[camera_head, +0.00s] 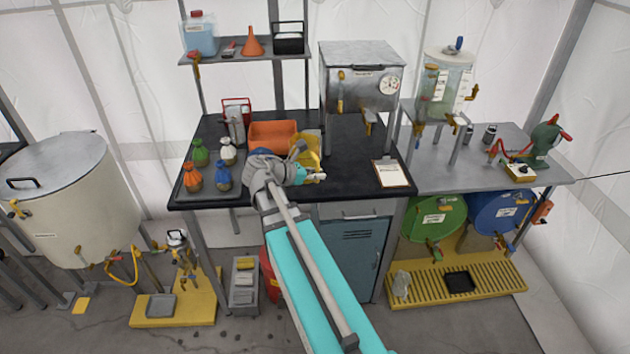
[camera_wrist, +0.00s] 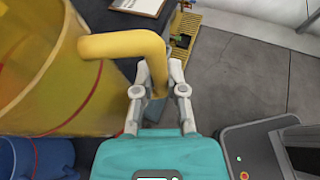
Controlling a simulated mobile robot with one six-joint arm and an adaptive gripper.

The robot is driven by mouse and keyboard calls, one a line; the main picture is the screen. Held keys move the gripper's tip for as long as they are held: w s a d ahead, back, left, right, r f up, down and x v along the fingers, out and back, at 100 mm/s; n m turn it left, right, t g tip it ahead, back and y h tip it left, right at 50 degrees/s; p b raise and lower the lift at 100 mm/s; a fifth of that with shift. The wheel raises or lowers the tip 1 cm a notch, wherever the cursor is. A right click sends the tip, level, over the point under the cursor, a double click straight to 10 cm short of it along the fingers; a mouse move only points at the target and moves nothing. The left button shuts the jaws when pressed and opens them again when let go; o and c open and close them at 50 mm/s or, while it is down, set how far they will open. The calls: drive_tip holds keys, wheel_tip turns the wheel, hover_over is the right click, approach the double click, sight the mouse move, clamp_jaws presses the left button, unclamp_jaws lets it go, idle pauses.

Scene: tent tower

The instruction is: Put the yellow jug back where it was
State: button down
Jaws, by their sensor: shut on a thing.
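The yellow jug (camera_head: 309,150) is at the middle of the black bench, just right of the orange bin, and partly hidden behind my gripper (camera_head: 312,177). In the wrist view the jug (camera_wrist: 65,88) fills the left side, and its handle (camera_wrist: 122,46) runs between my gripper's fingers (camera_wrist: 158,88). The fingers are shut on the handle. I cannot tell whether the jug's base touches the bench top.
The black bench (camera_head: 345,150) also bears an orange bin (camera_head: 272,135), several small coloured-top bottles on a grey tray at the left, and a clipboard (camera_head: 390,173) at the right. A metal box (camera_head: 360,75) stands behind. Bare bench lies between jug and clipboard.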

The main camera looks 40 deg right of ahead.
drive_tip(key=w+d+f+b, duration=0.1)
drive_tip(key=w, duration=0.1)
drive_tip(key=w+d+f+b, duration=0.1)
drive_tip(key=w+d, duration=0.1)
drive_tip(key=w+d+f+b, duration=0.1)
drive_tip(key=w, duration=0.1)
drive_tip(key=shift+w+d+f, duration=0.1)
drive_tip(key=shift+d+f, duration=0.05)
drive_tip(key=shift+f, duration=0.15)
drive_tip(key=w+d+f+b, duration=0.2)
drive_tip(key=w+f+b, duration=0.1)
drive_tip(key=f+b, duration=0.1)
drive_tip(key=shift+d+f+b, duration=0.25)
drive_tip(key=shift+f+b, duration=0.15)
drive_tip(key=shift+b, duration=0.05)
drive_tip(key=shift+w, duration=0.1)
drive_tip(key=shift+w+d+f+b, duration=0.3)
drive_tip(key=shift+w+f+b, duration=0.1)
drive_tip(key=shift+f+b, duration=0.35)
drive_tip(key=shift+s+f+b, duration=0.1)
drive_tip(key=shift+f+b, duration=1.15)
drive_tip(key=shift+f, duration=0.1)
drive_tip(key=c, duration=0.7)
unclamp_jaws()
